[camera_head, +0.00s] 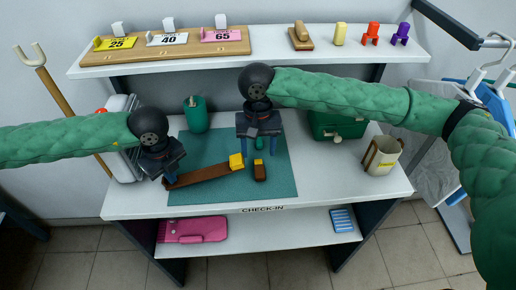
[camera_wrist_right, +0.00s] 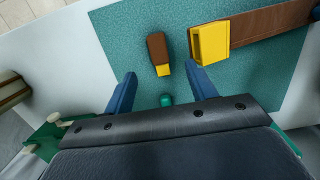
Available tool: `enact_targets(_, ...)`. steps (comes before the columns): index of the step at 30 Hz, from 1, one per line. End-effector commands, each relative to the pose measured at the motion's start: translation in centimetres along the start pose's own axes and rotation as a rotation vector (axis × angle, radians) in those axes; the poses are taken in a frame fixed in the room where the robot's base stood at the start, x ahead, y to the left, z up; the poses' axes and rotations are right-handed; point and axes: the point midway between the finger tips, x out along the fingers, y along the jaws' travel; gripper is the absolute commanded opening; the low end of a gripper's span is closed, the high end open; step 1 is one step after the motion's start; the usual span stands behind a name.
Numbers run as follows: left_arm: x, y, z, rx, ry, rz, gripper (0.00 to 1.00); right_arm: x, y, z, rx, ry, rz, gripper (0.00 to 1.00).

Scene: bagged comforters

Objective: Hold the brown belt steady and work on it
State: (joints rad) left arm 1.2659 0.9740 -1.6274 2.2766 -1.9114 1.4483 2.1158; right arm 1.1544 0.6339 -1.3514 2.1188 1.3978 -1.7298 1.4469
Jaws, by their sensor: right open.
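The brown belt (camera_head: 205,173) lies on the green mat, with a yellow buckle (camera_head: 236,161) at its right end. In the right wrist view the belt (camera_wrist_right: 265,24) and yellow buckle (camera_wrist_right: 209,42) show at the upper right. A small brown piece with a yellow end (camera_head: 260,172) lies just right of the buckle; it also shows in the wrist view (camera_wrist_right: 157,48). My left gripper (camera_head: 170,182) is at the belt's left end; its grip there is unclear. My right gripper (camera_head: 259,152) is open and empty above the mat, beside the buckle and behind the small piece.
The green mat (camera_head: 278,188) covers the middle of the white table (camera_head: 320,190). A small green object (camera_head: 259,143) lies between my right fingers. A shelf (camera_head: 275,45) overhangs the back.

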Motion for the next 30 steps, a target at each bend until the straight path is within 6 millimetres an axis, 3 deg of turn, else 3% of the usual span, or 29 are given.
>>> enact_targets(1,1.3,0.2,-0.8,0.007,0.017,0.010,0.00,0.2,-0.2,0.0,-0.004,0.002,-0.006,0.67)
enact_targets(11,1.3,0.2,-0.8,0.007,0.017,0.010,0.00,-0.5,-0.3,0.0,-0.004,0.004,-0.006,0.69)
enact_targets(14,1.3,0.2,-0.8,0.007,0.017,0.010,0.00,-1.9,-0.3,0.0,-0.004,0.006,-0.008,0.74)
enact_targets(15,1.3,0.2,-0.8,0.007,0.017,0.010,0.00,-2.5,-0.3,0.1,-0.004,0.006,-0.007,0.81)
enact_targets(24,1.2,0.3,-0.6,0.004,0.013,0.010,0.00,-8.2,-0.3,0.3,-0.002,0.006,-0.002,0.81)
enact_targets(30,1.1,0.3,-0.4,0.002,0.010,0.011,0.00,-10.9,-0.2,0.4,-0.001,0.005,0.000,0.81)
